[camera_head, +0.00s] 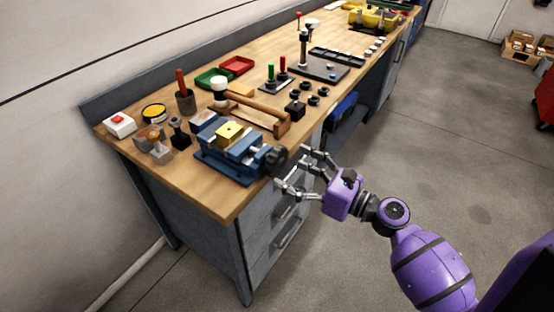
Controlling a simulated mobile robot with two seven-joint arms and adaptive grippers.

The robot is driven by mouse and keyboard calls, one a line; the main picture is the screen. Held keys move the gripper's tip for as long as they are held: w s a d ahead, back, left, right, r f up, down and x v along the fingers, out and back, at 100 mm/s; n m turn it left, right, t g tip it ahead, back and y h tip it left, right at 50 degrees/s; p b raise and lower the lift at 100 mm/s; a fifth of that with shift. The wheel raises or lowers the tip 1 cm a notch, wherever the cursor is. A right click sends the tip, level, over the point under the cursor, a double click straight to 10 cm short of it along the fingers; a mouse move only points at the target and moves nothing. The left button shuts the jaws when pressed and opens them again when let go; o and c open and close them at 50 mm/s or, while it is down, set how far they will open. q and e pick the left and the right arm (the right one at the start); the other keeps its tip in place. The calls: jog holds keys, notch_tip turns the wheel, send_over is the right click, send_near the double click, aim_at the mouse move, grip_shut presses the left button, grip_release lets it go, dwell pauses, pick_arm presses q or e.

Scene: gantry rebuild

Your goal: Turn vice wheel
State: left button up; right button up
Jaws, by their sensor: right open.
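A blue vice (226,152) sits at the front edge of the wooden workbench, with a yellow block (230,131) between its jaws. Its dark vice wheel (276,159) faces right, at the bench edge. My right gripper (291,170) is purple with grey fingers. It is open and reaches from the right, just off the bench edge. Its fingertips are close to the wheel, one above and one below it in the picture. I cannot tell whether they touch the wheel. My left gripper is not in view.
The workbench (222,200) has drawers below. A wooden-handled tool (257,108), black knobs (312,100) and a red tray (237,66) lie behind the vice. A white box with a red button (119,123) stands at the left end.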

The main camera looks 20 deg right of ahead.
aim_at(281, 162)
jog(key=x, duration=0.4)
jog(key=shift+w+d+r+p, duration=0.15)
jog(key=shift+w+p, duration=0.1)
jog(key=shift+p, duration=0.1)
jog(key=shift+w+a, duration=0.5)
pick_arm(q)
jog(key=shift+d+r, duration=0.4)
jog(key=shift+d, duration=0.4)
pick_arm(e)
jog(key=c, duration=1.1)
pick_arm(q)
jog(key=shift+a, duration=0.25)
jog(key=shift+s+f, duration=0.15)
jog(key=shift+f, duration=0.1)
pick_arm(e)
jog(key=shift+f+n, duration=0.25)
jog(key=shift+n, duration=0.15)
